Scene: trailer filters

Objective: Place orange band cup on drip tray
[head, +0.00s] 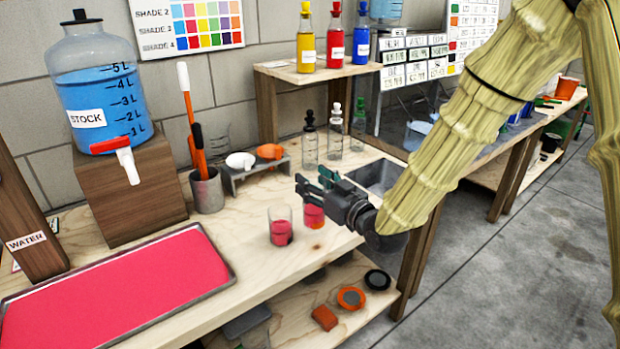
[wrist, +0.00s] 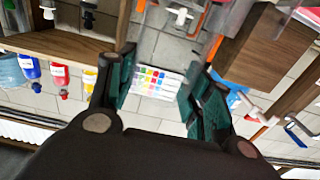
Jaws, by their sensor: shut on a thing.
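My gripper (head: 318,183) is over the middle of the bench, its dark green fingers pointing left. A clear cup with an orange tint and reddish contents, which looks like the orange band cup (head: 313,214), is just under the fingers. My gripper is shut on this cup, though the contact is hard to see. In the wrist view the fingers (wrist: 157,85) stand apart and the cup cannot be made out between them. A wide red-surfaced tray with a grey metal rim (head: 222,257) lies at the front left; it may be the drip tray.
A second clear cup with red liquid (head: 281,232) stands just left of the held cup. The blue stock tank (head: 97,98) with a red-and-white tap sits on a wooden block. A tool holder (head: 207,192), small rack (head: 240,178) and clear bottles (head: 310,145) stand behind.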

